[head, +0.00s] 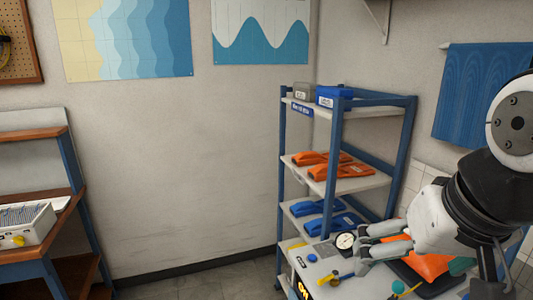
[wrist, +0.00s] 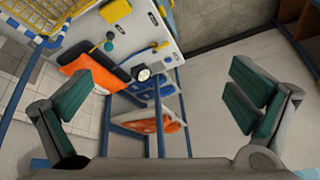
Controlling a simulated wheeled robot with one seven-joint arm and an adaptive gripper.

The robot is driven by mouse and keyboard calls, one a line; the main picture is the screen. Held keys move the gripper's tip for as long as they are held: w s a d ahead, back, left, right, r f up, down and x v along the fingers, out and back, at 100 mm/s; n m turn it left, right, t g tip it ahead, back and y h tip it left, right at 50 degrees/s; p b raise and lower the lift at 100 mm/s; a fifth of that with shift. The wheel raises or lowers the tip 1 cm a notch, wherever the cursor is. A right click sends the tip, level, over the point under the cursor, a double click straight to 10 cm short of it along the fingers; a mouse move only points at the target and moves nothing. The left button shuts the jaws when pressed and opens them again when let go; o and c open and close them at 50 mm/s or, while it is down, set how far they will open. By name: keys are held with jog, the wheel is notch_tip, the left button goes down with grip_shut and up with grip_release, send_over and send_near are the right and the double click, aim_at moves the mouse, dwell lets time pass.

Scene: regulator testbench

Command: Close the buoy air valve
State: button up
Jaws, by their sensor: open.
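A white bench top (head: 352,292) at the lower right carries a round white-faced gauge (head: 345,241). A small yellow lever (head: 346,277) lies near a blue part (head: 328,279) on it. In the wrist view a yellow-handled fitting (wrist: 158,47) sits beyond the gauge (wrist: 143,74), beside a black strip. I cannot tell which small fitting is the buoy air valve. My gripper (head: 361,245) appears beside the gauge in the head view. In the wrist view its fingers are wide apart and empty (wrist: 162,97), with the bench beyond them.
An orange and black item (head: 430,265) lies on the bench, partly behind my gripper. A blue-framed shelf (head: 335,168) with orange and blue tools stands behind. A yellow-rimmed basket (wrist: 42,38) is at the wrist view's upper left. Floor at left is open.

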jog(key=s, duration=0.1)
jog(key=s+n, duration=0.1)
jog(key=s, duration=0.1)
jog(key=shift+s+f+n, duration=0.3)
jog(key=shift+s+f, duration=0.05)
